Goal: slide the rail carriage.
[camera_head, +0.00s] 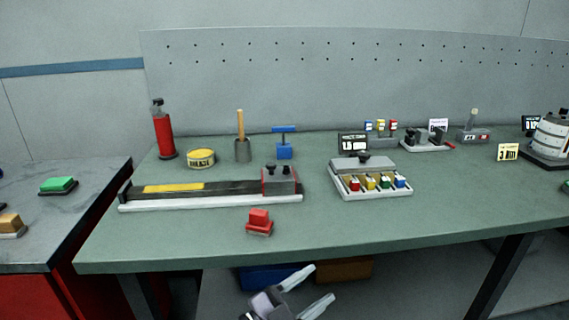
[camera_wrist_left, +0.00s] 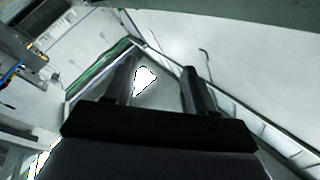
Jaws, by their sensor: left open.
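The rail carriage (camera_head: 279,181) is a grey block with dark knobs on top and a red mark at its left side. It sits at the right end of a dark rail (camera_head: 220,189) with a yellow strip and a pale base, on the green-topped bench. My left gripper (camera_head: 307,289) is below and in front of the bench's front edge, apart from the carriage, with its fingers spread and nothing between them. In the left wrist view its two dark fingers (camera_wrist_left: 160,80) also stand apart. The right gripper is in neither view.
A red block (camera_head: 259,222) stands in front of the rail. A grey tray (camera_head: 372,194) with coloured pieces is to the right. A red bottle (camera_head: 164,134), yellow tin (camera_head: 201,158) and blue T-handle (camera_head: 285,143) stand behind. The bench's front edge (camera_head: 200,262) lies between gripper and rail.

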